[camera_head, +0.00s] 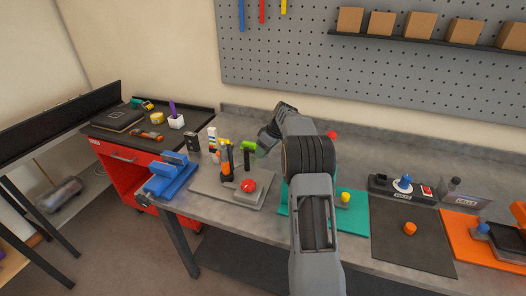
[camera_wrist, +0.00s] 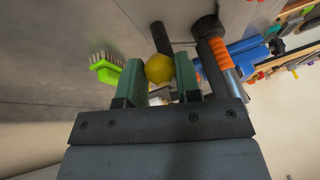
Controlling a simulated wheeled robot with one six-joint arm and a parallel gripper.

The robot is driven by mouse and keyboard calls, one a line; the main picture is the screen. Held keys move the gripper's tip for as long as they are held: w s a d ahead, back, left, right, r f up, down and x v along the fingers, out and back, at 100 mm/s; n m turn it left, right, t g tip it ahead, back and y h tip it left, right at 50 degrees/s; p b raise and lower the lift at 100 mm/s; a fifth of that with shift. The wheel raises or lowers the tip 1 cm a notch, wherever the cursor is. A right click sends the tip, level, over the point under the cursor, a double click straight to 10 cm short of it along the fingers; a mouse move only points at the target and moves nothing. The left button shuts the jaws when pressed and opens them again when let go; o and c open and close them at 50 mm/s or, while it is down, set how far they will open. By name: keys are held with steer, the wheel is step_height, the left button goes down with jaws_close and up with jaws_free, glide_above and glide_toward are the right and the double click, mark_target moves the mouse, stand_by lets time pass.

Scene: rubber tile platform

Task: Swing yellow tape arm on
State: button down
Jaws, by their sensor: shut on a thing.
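A round yellow knob (camera_wrist: 159,68) sits between the two green finger pads of my gripper (camera_wrist: 160,75) in the wrist view. The fingers touch it on both sides. A dark post (camera_wrist: 161,38) stands just beyond the knob. Whether the knob is joined to an arm is hidden by the fingers. In the head view, my gripper (camera_head: 262,150) is low over the bench behind the grey base plate (camera_head: 220,187), partly hidden by my wrist. I cannot make out the held knob there.
A dark and orange upright tool (camera_head: 227,158) and a red knob (camera_head: 248,185) are close to my gripper. A blue vise (camera_head: 170,178) is at the bench's left end. A green brush (camera_wrist: 104,68) lies beside the fingers in the wrist view.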

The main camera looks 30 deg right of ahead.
steer(key=shift+r, duration=0.1)
steer(key=c, duration=0.8)
jaws_free()
steer(key=v, duration=1.3)
steer(key=shift+d+r, duration=0.2)
steer(key=shift+r, duration=0.1)
steer(key=shift+a, duration=0.1)
